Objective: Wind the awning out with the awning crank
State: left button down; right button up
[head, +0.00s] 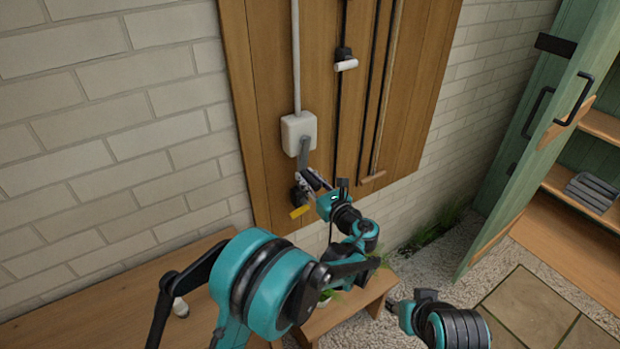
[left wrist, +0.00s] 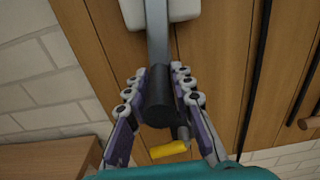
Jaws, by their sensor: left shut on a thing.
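The awning crank hangs from a white box (head: 299,133) on the wooden wall panel, below a white vertical rod. Its grey arm (head: 304,158) points down to a black grip (left wrist: 159,100). A yellow piece (head: 300,211) shows at the lower end; it also shows in the left wrist view (left wrist: 169,150). My left gripper (head: 308,186) is shut on the crank's black grip, one finger on each side. My right gripper (head: 408,306) is low at the right, away from the crank; its finger opening is not clear. The awning itself is not in view.
A black rod with a white handle (head: 346,65) and a cord with a wooden handle (head: 372,178) hang right of the crank. A wooden bench (head: 120,310) stands lower left. A green cabinet with an open door (head: 530,140) stands at right. Gravel and paving lie between.

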pick_arm(q)
jog(key=shift+s+a+r+m+p, duration=0.1)
jog(key=shift+s+a+r+m, duration=0.35)
jog(key=shift+a+m, duration=0.3)
jog(key=shift+s+a+r+m+p, duration=0.1)
jog(key=shift+s+a+r+m, duration=0.2)
jog(key=shift+s+a+m, duration=0.35)
jog(key=shift+s+a+r+m+p, duration=0.1)
jog(key=shift+s+a+r+m, duration=0.25)
jog(key=shift+a+m, duration=0.45)
jog(key=shift+d+r, duration=0.1)
jog(key=shift+r, duration=0.05)
jog(key=c, duration=1.3)
grip_release()
jog(key=shift+c, duration=0.2)
